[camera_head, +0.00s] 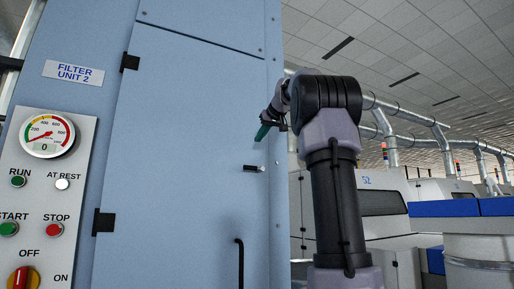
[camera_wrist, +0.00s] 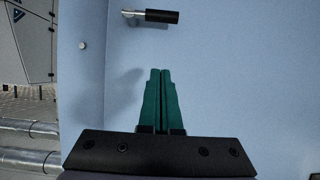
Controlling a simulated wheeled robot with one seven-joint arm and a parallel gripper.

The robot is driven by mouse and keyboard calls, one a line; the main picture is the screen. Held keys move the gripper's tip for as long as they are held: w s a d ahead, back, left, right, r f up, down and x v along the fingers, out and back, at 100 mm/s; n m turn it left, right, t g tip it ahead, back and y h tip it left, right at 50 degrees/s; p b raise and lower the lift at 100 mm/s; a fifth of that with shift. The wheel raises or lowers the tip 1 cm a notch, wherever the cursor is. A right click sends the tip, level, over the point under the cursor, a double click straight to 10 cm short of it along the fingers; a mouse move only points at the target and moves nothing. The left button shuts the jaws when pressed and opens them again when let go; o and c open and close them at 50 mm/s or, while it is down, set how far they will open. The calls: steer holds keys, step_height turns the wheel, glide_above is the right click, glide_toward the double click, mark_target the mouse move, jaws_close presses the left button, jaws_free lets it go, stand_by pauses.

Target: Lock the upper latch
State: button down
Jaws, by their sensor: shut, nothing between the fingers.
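The upper latch (camera_head: 254,168) is a short black lever with a metal end on the light blue cabinet door (camera_head: 190,120), near its right edge. It lies about level. The latch also shows at the top of the wrist view (camera_wrist: 160,16), its black grip to the right and metal part to the left. My gripper (camera_head: 262,132) has green fingers, pressed together and empty. It is above the latch in the head view, apart from it. In the wrist view the fingertips (camera_wrist: 160,70) point towards the latch, with a clear gap.
A black vertical handle (camera_head: 240,262) is lower on the door. Black hinges (camera_head: 104,222) are on the door's left side. A control panel (camera_head: 48,200) with gauge and buttons stands left of the door. Machines (camera_head: 385,200) and pipes stand beyond to the right.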

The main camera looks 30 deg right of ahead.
steer(key=x, duration=0.9)
steer(key=f, duration=0.2)
steer(key=s+f, duration=0.1)
steer(key=f, duration=0.1)
